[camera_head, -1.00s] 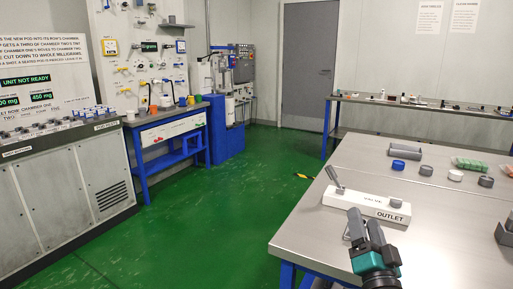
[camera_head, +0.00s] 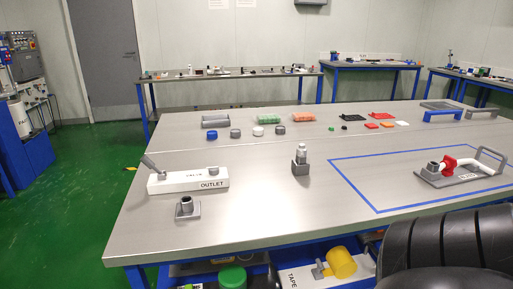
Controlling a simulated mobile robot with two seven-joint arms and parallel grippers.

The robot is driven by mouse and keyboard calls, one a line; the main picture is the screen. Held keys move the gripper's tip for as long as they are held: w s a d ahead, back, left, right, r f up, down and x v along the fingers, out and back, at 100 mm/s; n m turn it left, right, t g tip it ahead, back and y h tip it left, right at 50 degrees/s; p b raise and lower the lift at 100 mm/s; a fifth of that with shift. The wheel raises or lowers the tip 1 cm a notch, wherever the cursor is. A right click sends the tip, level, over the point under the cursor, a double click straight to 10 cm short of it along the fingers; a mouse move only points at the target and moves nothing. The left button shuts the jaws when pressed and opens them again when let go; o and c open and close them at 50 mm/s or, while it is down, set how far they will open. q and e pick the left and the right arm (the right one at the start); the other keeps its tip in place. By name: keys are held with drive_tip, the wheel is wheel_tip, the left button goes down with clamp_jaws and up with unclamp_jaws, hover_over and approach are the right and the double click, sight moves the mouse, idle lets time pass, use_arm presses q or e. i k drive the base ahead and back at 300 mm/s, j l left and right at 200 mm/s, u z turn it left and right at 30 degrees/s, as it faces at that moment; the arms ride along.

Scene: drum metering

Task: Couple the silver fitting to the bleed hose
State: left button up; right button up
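A small silver-white piece (camera_head: 301,153) stands upright in a dark grey block (camera_head: 301,168) at the middle of the steel table; it looks like the silver fitting, but it is small in the picture. At the right, inside a blue taped outline, a grey plate (camera_head: 458,181) carries a white bent pipe or hose (camera_head: 478,168) with a red part (camera_head: 449,164) and a grey end; I cannot tell whether this is the bleed hose. Neither gripper shows now. Dark rounded parts, probably of my arm, cover the lower right corner and hide the table there.
A white block marked OUTLET (camera_head: 190,181) with a lever and a grey socket (camera_head: 187,207) stand at the table's left. Caps and coloured pieces line the back. A lower shelf holds a yellow part (camera_head: 341,262) and a green lid (camera_head: 232,277). The table's front middle is clear.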

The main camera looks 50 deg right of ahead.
sight(301, 151)
drive_tip(key=z, duration=2)
